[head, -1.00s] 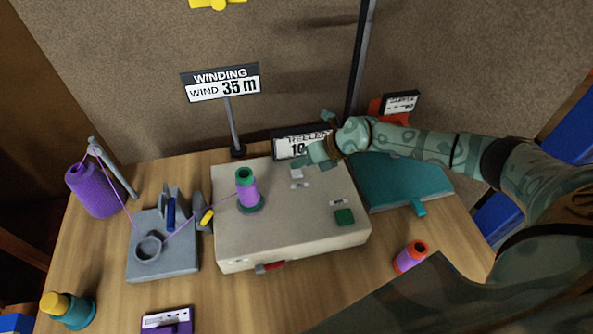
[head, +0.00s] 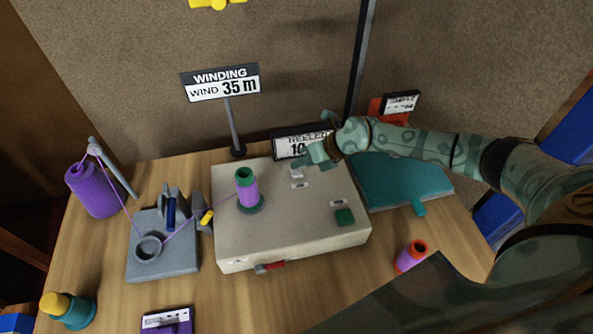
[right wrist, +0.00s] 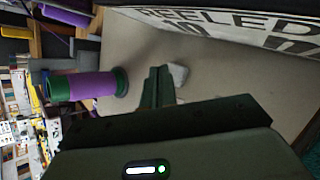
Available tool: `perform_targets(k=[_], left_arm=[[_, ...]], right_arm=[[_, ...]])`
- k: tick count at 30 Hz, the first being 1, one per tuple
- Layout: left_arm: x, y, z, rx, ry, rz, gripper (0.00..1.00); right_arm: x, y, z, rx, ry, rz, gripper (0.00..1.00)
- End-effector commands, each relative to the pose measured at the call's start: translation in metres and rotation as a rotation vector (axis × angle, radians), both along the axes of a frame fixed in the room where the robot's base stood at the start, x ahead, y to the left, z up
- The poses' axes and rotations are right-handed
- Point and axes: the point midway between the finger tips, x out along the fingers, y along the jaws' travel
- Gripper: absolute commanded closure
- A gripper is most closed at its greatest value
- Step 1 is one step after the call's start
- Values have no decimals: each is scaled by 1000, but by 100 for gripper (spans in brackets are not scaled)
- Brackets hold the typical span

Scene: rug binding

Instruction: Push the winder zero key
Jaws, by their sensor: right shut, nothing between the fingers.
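The winder (head: 240,225) is a beige box on the table, with a purple-wound green spool (head: 246,190) upright on top. A small pale key (head: 297,174) lies near its back edge with a small label in front; it also shows in the right wrist view (right wrist: 179,73). My right gripper (head: 307,162) is shut and empty, its tips right at this key. In the right wrist view the shut fingers (right wrist: 158,84) point down at the winder top, beside the key. I cannot tell whether they touch it. My left gripper is out of view.
A display reading REELED (head: 291,145) stands close behind the gripper. A green key (head: 344,216) is at the winder's front right. A purple thread runs from a cone (head: 95,190) through a grey guide (head: 160,255) to the spool. A teal tray (head: 400,185) lies right.

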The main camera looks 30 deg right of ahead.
Motion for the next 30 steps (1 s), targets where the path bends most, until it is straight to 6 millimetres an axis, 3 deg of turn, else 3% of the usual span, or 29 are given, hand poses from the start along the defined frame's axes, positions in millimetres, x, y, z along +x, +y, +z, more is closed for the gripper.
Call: perform_targets(k=[30], left_arm=[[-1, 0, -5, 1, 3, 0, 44]], right_arm=[[0, 0, -13, 0, 1, -1, 100]])
